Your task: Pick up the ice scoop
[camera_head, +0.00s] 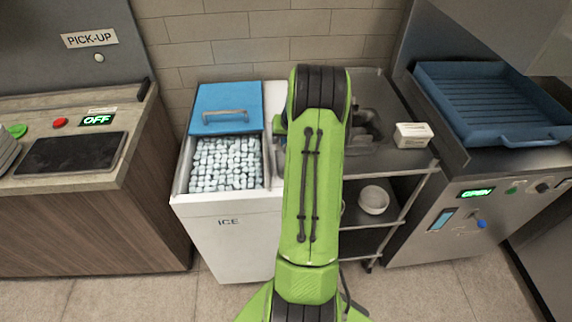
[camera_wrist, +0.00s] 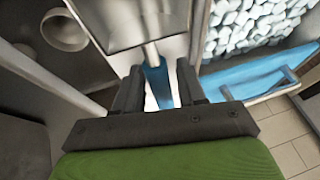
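The ice scoop shows in the wrist view, with a metal pan (camera_wrist: 118,22) at the top and a blue handle (camera_wrist: 158,84) running down from it. My gripper (camera_wrist: 158,68) is open, with one finger on each side of the blue handle. Light gaps show between the handle and the fingers, so it looks ungripped. The handle's lower end is hidden behind the gripper's body. In the head view my green arm covers the scoop, and I cannot make out the fingers there.
An ice bin (camera_head: 229,239) full of ice cubes (camera_head: 226,164) stands left of my arm, its blue lid (camera_head: 227,97) at the back. A steel cart to the right holds a small white box (camera_head: 412,135) and, lower down, a white bowl (camera_head: 373,200). A blue tray (camera_head: 490,95) lies farther right.

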